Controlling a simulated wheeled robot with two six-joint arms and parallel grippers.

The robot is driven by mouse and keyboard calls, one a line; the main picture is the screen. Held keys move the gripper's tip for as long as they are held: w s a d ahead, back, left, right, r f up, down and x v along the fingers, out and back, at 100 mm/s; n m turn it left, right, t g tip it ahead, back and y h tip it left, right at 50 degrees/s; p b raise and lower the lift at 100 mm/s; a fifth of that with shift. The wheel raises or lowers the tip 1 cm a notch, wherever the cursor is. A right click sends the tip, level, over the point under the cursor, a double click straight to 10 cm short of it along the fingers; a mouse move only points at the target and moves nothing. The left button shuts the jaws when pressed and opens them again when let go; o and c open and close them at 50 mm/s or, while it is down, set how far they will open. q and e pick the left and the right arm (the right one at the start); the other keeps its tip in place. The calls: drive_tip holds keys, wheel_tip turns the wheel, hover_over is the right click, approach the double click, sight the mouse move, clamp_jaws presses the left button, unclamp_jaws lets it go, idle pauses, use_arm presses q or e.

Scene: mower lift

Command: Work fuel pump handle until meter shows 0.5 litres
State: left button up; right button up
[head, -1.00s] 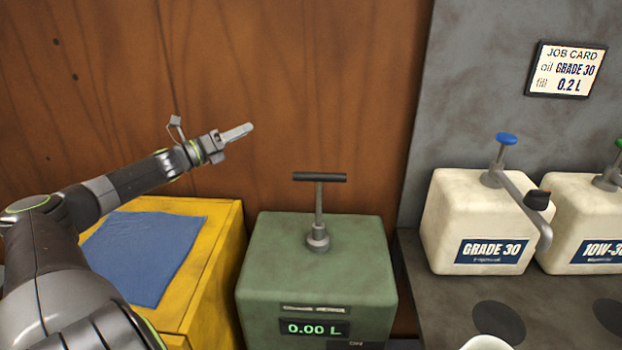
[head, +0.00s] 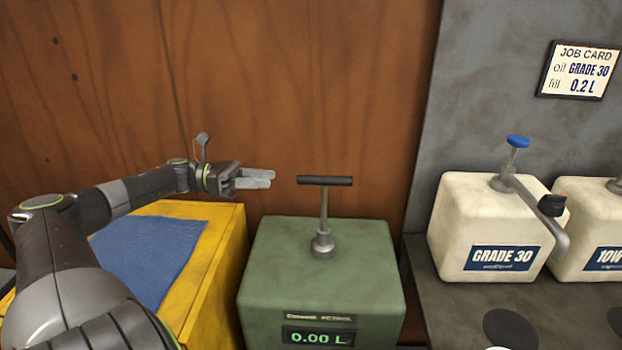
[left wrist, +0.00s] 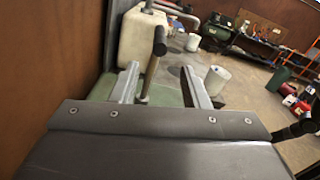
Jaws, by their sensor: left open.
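The green fuel box (head: 275,265) stands in the middle of the head view, with a metal rod and a dark T-shaped pump handle (head: 325,181) upright on top. Its meter (head: 318,337) reads 0.00 L. My left gripper (head: 272,179) is open and empty, left of the handle at about its height, fingers pointing right. A gap shows between its fingertips and the bar in the head view. In the left wrist view the handle (left wrist: 159,42) appears between the two spread fingers (left wrist: 160,88), beyond them. My right gripper is not in view.
A yellow box (head: 225,230) with a blue cloth (head: 150,255) lies under my left arm. White GRADE 30 (head: 490,220) and 10W-30 (head: 598,225) oil jugs stand on the grey bench at right. A job card (head: 578,70) hangs above. A wooden wall (head: 300,90) is behind.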

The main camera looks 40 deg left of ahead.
sight(311, 181)
use_arm(q)
drive_tip(key=p+x, duration=0.1)
drive_tip(key=x, duration=0.9)
drive_tip(key=shift+r+p, duration=0.1)
drive_tip(key=shift+p, duration=0.25)
drive_tip(key=shift+w+d, duration=0.5)
drive_tip(key=shift+d, duration=0.05)
clamp_jaws()
